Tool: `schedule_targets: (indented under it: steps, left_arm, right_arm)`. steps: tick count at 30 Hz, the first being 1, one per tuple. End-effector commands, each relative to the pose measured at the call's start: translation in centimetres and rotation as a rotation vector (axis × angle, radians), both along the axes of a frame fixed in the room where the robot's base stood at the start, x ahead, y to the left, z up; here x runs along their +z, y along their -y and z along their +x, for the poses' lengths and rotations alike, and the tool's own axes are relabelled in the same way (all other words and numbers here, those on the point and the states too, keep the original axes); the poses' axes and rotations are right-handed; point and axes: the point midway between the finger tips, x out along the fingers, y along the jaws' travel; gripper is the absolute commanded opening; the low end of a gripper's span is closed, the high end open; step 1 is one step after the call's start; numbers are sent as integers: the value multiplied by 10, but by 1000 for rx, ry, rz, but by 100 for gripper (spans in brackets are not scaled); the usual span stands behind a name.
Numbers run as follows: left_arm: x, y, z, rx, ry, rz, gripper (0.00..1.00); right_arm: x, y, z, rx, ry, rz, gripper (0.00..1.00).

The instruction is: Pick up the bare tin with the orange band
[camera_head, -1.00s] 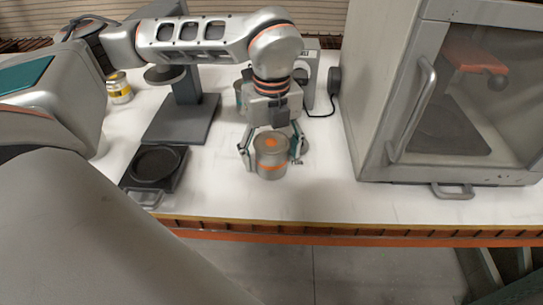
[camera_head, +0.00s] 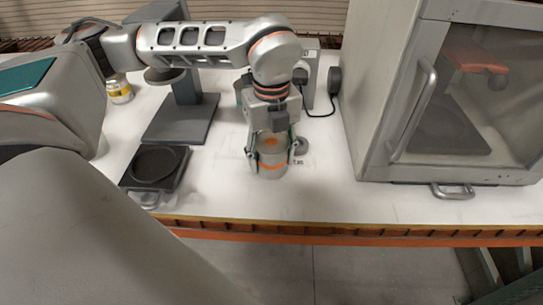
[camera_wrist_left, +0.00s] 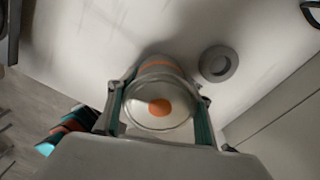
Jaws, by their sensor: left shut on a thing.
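The bare metal tin (camera_head: 270,171) with the orange band and an orange dot on its lid is near the front middle of the white bench. It is upright. My left gripper (camera_head: 271,158) comes down over it from above, with one finger on each side, and is shut on it. In the left wrist view the tin's lid (camera_wrist_left: 158,118) with its orange dot lies between the two fingers. I cannot tell whether its base touches the bench. My right gripper is not in view.
A small round grey piece (camera_head: 301,146) lies just right of the tin. A dark stand (camera_head: 180,122) and a black round-topped plate (camera_head: 155,165) are to the left. A yellow-banded tin (camera_head: 119,91) stands farther back. A glass-fronted cabinet (camera_head: 376,110) bounds the right.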

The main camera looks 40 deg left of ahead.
Motion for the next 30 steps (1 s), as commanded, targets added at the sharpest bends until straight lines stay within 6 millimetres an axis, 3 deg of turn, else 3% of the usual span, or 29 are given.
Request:
schedule_targets:
  steps: [14,30]
  left_arm:
    - [26,0,1,1,4,0,18]
    - [86,0,1,1,4,-1,18]
  right_arm:
    - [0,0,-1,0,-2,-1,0]
    - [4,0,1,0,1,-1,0]
